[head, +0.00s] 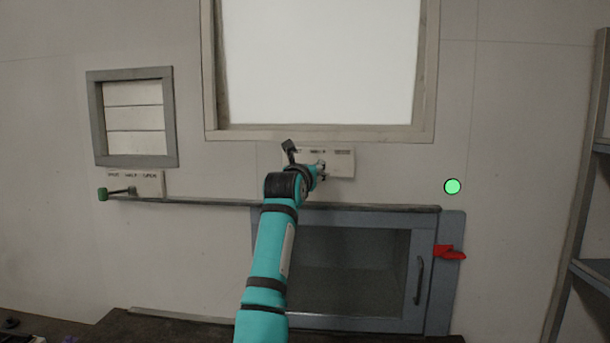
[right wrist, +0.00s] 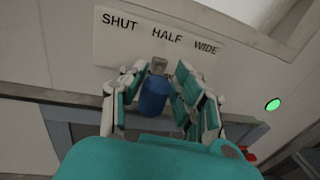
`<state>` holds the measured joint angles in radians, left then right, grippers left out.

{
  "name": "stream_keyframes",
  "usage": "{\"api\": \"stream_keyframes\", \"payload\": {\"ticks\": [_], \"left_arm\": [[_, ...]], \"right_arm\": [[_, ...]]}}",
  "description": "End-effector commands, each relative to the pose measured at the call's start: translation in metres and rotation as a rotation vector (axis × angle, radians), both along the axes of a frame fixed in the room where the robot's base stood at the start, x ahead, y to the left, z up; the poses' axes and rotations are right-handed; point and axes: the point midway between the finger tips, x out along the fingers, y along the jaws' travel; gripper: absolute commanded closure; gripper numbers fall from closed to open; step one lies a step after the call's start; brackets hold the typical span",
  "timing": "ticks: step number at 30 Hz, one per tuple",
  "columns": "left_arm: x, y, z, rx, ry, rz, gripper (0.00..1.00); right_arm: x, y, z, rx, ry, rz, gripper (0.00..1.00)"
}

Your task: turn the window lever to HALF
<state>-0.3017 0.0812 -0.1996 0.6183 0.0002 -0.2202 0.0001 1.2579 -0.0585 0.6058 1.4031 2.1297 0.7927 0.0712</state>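The window lever has a blue knob (right wrist: 154,97) on a grey pivot, in the right wrist view. It points down from a white plate (right wrist: 140,42) marked SHUT, HALF and WIDE, its pivot roughly below HALF. In the head view the plate (head: 342,163) is on the wall under the large window (head: 320,133); my arm hides the knob there. My right gripper (right wrist: 157,82) has its fingers on both sides of the knob, with small gaps showing; I cannot see firm contact. It also shows in the head view (head: 321,169). My left gripper is not in view.
A second lever with a green knob (head: 102,194) sits under a small louvred window (head: 134,118) at left. A green disc (head: 452,186) is at right. Shelves (head: 590,150) stand far right.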

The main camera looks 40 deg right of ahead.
Motion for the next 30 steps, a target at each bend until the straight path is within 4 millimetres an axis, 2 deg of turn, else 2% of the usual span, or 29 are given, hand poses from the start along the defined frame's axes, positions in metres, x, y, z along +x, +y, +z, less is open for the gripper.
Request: {"api": "stream_keyframes", "payload": {"ticks": [1, 6, 12, 30], "left_arm": [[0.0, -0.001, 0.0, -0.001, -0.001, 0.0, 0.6], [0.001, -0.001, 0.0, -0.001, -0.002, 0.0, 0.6], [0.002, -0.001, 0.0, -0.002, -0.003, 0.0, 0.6], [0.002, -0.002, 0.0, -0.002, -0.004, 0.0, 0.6]], "right_arm": [[-0.006, 0.011, 0.0, 0.0, -0.002, 0.002, 0.7], [-0.027, 0.039, 0.0, 0.002, -0.002, 0.002, 0.7], [-0.043, 0.061, -0.001, 0.001, 0.0, 0.001, 0.7], [-0.047, 0.066, 0.0, 0.002, -0.001, 0.0, 0.7]]}}
